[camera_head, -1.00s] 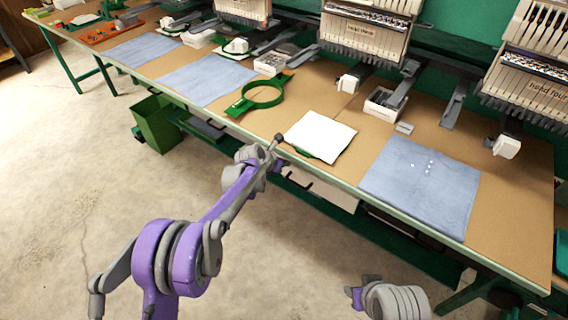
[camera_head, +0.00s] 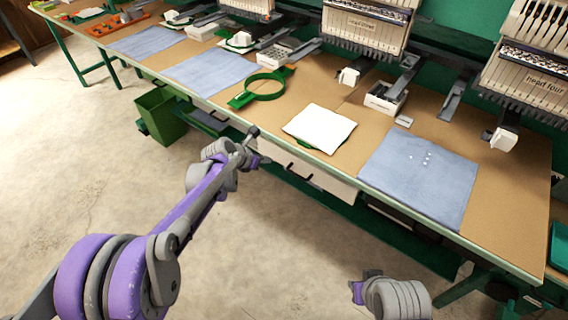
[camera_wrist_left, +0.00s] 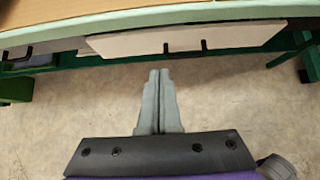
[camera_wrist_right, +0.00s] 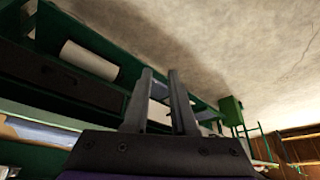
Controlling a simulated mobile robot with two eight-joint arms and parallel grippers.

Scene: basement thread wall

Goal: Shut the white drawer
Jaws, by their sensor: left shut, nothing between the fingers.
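The white drawer (camera_head: 318,182) is under the table's front edge, right of my left gripper in the head view. Its pale front with two dark handle posts also shows in the left wrist view (camera_wrist_left: 238,37). How far it stands out is hard to tell. My left gripper (camera_head: 266,160) is near the drawer's left end in the head view. In the left wrist view its fingers (camera_wrist_left: 159,72) are together and empty, pointing at the drawer with a visible gap before the front. My right gripper's fingers (camera_wrist_right: 160,73) are apart and empty in the right wrist view.
The long table (camera_head: 345,165) holds a white cloth pad (camera_head: 320,128), blue cloths (camera_head: 420,175), a green hoop (camera_head: 263,88) and sewing heads. A green bin (camera_head: 163,117) stands below at left. The floor in front is clear.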

